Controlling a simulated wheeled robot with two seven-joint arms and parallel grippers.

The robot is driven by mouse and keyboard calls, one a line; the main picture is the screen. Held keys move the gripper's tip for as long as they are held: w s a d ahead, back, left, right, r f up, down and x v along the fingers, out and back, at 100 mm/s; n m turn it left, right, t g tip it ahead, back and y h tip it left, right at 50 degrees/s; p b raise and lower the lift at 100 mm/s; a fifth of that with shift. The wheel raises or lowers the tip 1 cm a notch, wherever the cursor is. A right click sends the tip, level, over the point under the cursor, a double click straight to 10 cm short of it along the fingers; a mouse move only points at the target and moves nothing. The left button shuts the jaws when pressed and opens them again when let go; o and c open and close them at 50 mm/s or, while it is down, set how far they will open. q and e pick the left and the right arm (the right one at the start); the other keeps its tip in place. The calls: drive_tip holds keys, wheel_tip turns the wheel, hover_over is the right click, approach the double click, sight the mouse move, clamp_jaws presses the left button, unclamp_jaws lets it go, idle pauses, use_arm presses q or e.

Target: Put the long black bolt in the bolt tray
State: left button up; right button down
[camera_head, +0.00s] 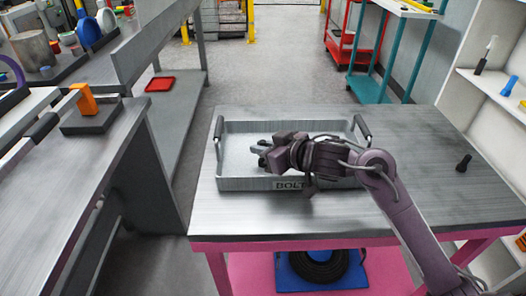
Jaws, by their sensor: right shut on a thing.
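The bolt tray (235,184) is a grey metal tray with raised handles and a "BOLT" label on its front wall, standing on the metal-topped table. My right gripper (265,151) reaches in from the right and is over the inside of the tray, pointing left. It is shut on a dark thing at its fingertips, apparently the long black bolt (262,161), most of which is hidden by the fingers. I cannot tell whether it touches the tray floor. Another black bolt (463,162) is on the table top to the right of the tray. My left gripper is not in view.
A workbench with an orange block (84,99) on a dark base stands at the left, across a gap. A red tray (160,84) lies on a low shelf. White shelves (475,125) stand at the right.

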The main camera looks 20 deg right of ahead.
drive_tip(key=shift+f, duration=0.15)
drive_tip(key=shift+f, duration=0.15)
drive_tip(key=c, duration=1.4)
unclamp_jaws()
drive_tip(key=shift+c, duration=0.2)
